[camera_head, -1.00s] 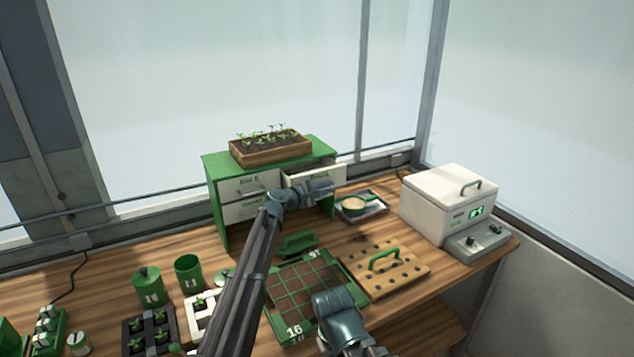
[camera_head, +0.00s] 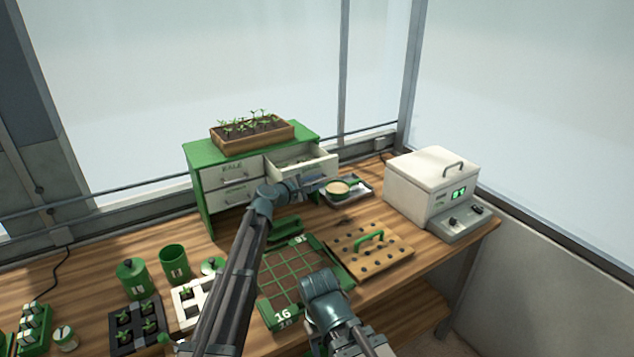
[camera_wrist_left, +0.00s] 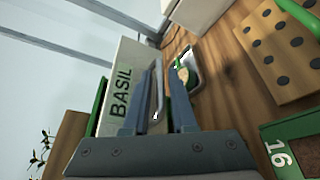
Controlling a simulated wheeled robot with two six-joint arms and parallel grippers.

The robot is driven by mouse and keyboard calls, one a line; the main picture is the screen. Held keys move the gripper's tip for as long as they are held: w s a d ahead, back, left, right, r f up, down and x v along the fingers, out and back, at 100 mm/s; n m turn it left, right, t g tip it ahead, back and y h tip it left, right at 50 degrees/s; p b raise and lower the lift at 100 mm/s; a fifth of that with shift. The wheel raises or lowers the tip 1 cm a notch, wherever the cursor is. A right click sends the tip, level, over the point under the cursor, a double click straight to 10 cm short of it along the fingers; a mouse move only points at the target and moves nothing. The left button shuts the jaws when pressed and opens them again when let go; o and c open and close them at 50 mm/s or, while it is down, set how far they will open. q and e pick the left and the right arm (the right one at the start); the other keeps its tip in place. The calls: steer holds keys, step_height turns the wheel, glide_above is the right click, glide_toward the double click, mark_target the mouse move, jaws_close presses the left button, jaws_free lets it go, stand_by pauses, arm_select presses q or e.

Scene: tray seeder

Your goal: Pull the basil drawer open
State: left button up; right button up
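The basil drawer (camera_head: 321,166), top right in the green cabinet (camera_head: 202,205), stands part way out, with some of its inside showing. Its white front, marked BASIL, shows in the left wrist view (camera_wrist_left: 118,88), with a pale bar handle (camera_wrist_left: 156,98). My left gripper (camera_head: 310,187) is at this front. In the wrist view its two fingers are close together on either side of the handle and look shut on it. My right gripper (camera_head: 324,290) is over the front of the gridded tray; its fingers are hidden.
A wooden seedling box (camera_head: 252,138) stands on the cabinet. A small tray with a scoop (camera_head: 338,188) lies right of the drawer. A holed board (camera_head: 345,243), gridded green tray (camera_head: 290,321) and white heated box (camera_head: 415,184) occupy the bench. Pots and cell trays are at left.

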arm_select(q)
steer(key=p+v, duration=0.2)
steer(key=v, duration=1.1)
steer(key=shift+p, duration=0.35)
steer(key=shift+s+a, duration=0.1)
steer(key=shift+s, duration=0.1)
steer(key=s+a+f+m+g+y, duration=0.2)
steer(key=s+f+m, duration=0.2)
steer(key=s, duration=0.3)
steer(key=s+a+f+m+g+y, duration=0.2)
steer(key=s+a+f+m+g, duration=0.1)
steer(key=s+f, duration=0.3)
steer(key=s+a+f+m+g+y, duration=0.2)
steer(key=s+f+m, duration=0.3)
steer(key=s, duration=0.5)
steer(key=shift+a+f+m+g+y, duration=0.15)
steer(key=shift+a+m+g+y, duration=0.2)
steer(key=shift+m+g, duration=0.2)
steer(key=s+a+f+m+g+y, duration=0.2)
steer(key=s+a+m+y, duration=0.15)
steer(key=s+a, duration=0.35)
steer(key=s+d+m, duration=0.1)
steer(key=s+d, duration=0.2)
steer(key=d, duration=0.2)
steer(key=s+d+m+g+y, duration=0.1)
steer(key=s+d+m, duration=0.1)
steer(key=d, duration=0.4)
steer(key=shift+s+d+y, duration=0.15)
steer(key=shift+s+y, duration=0.15)
steer(key=shift+s, duration=0.4)
